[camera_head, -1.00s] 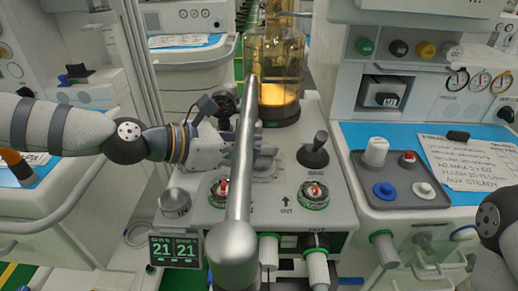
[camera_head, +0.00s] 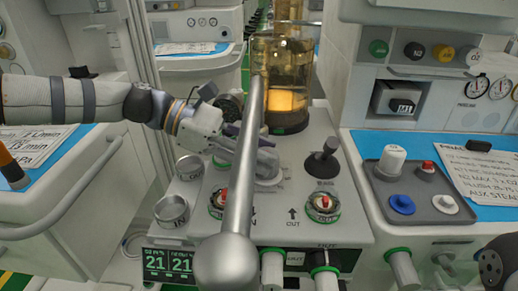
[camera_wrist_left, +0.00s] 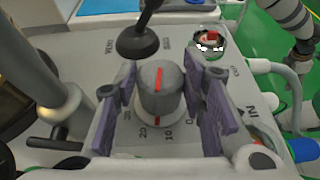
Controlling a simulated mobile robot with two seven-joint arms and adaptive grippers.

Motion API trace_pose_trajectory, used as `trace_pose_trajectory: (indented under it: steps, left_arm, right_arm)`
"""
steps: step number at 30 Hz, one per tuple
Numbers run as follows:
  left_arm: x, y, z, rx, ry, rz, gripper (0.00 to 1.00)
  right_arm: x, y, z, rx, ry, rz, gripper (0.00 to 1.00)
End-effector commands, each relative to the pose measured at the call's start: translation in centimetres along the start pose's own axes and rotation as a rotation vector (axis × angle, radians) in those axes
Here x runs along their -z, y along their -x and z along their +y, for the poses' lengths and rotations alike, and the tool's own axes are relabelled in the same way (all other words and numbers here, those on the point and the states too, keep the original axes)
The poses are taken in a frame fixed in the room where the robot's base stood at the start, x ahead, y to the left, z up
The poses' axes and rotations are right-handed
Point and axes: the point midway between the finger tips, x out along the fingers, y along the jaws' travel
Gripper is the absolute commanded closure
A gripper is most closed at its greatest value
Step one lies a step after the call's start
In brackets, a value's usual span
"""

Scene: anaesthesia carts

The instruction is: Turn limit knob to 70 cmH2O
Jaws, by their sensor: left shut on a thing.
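The limit knob (camera_wrist_left: 161,92) is a grey cylinder with a red line on its top. It stands upright on the machine's pale top panel (camera_head: 300,215), and another red mark shows at its base between the printed 20 and 10. My left gripper (camera_head: 258,160) is around the knob, with a purple-grey finger pad on each side, and is shut on it. The left fingers also show in the wrist view (camera_wrist_left: 165,110). The 70 mark is not readable. My right gripper is out of view.
A black lever (camera_head: 323,160) stands close to the right of the knob. The grey pole (camera_head: 243,175) rises in front of the gripper. A glass canister (camera_head: 285,90) stands behind. Red-and-green round fittings (camera_head: 322,205) sit nearer the panel's front.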

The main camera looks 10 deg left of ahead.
Motion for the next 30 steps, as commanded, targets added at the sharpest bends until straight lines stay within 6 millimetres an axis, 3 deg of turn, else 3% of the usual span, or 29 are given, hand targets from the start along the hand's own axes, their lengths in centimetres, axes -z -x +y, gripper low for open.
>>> trace_pose_trajectory:
  steps: [12, 13, 15, 25, 30]
  left_arm:
    - [0.3, 0.0, 0.1, 0.004, -0.003, 0.004, 0.91]
    - [0.3, 0.0, 0.1, 0.004, -0.002, 0.004, 0.56]
    - [0.2, 0.0, 0.0, 0.004, -0.002, 0.004, 0.42]
    - [0.1, 0.3, 0.1, 0.003, -0.002, 0.002, 0.42]
    - [0.0, 4.0, 0.2, -0.002, -0.003, 0.001, 0.42]
  right_arm:
    - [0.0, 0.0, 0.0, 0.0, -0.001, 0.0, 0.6]
    - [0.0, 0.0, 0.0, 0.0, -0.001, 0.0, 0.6]
    - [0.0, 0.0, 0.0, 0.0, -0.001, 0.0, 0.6]
    - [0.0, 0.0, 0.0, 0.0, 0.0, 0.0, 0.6]
    - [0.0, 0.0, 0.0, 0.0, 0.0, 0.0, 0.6]
